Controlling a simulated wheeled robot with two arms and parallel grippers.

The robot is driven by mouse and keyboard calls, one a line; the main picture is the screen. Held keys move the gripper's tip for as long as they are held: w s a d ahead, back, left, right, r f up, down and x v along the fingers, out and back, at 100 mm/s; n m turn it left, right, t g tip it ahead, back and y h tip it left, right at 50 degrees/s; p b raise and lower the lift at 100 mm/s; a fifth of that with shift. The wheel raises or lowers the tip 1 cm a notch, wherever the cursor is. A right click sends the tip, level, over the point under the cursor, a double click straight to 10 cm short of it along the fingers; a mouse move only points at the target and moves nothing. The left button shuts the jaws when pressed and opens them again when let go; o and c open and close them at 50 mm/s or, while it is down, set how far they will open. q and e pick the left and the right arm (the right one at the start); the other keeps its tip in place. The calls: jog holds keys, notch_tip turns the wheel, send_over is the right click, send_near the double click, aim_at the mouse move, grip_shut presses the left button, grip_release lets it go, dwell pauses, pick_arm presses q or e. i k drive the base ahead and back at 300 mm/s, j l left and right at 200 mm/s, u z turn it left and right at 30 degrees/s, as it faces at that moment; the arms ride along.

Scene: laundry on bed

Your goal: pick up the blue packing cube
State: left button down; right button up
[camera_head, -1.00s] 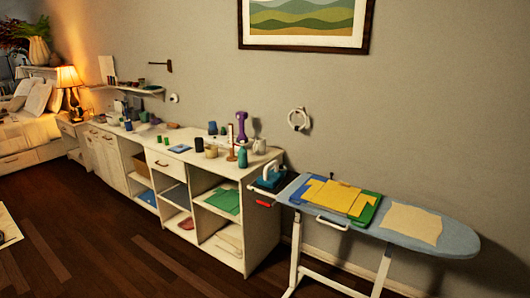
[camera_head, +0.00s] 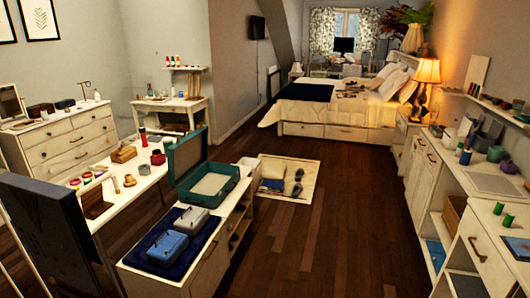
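A small blue case with a dark handle on top (camera_head: 167,248), which looks like the blue packing cube, lies on a dark navy cloth (camera_head: 205,243). The cloth covers the near end of a low white cabinet (camera_head: 205,275) at the lower left of the head view. A similar pale grey case (camera_head: 193,221) lies just behind it. Neither of my grippers shows in the head view.
An open green suitcase (camera_head: 212,187) stands behind the cases. A white table (camera_head: 122,197) with small items and a dark upright panel (camera_head: 62,235) are on the left. The wooden floor (camera_head: 305,240) is clear up to the shelf unit (camera_head: 410,200) on the right.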

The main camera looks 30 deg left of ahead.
aim_at(174, 243)
jog(key=i+j+u, duration=0.25)
jog(key=i+u, duration=0.15)
jog(key=i, duration=0.2)
jog(key=i+j+u, duration=0.1)
jog(key=i+u, duration=0.25)
jog(key=i, duration=0.25)
jog(key=i+l+u, duration=0.1)
jog(key=i+u, duration=0.3)
jog(key=i, duration=0.15)
jog(key=i+l+u, duration=0.4)
jog(key=i, duration=0.2)
jog(key=i+u, duration=0.15)
jog(key=u, duration=0.25)
jog(key=i+u, duration=0.15)
jog(key=u, duration=0.25)
jog(key=i+l+u, duration=0.1)
jog(key=u, duration=0.3)
jog(key=i+l, duration=0.05)
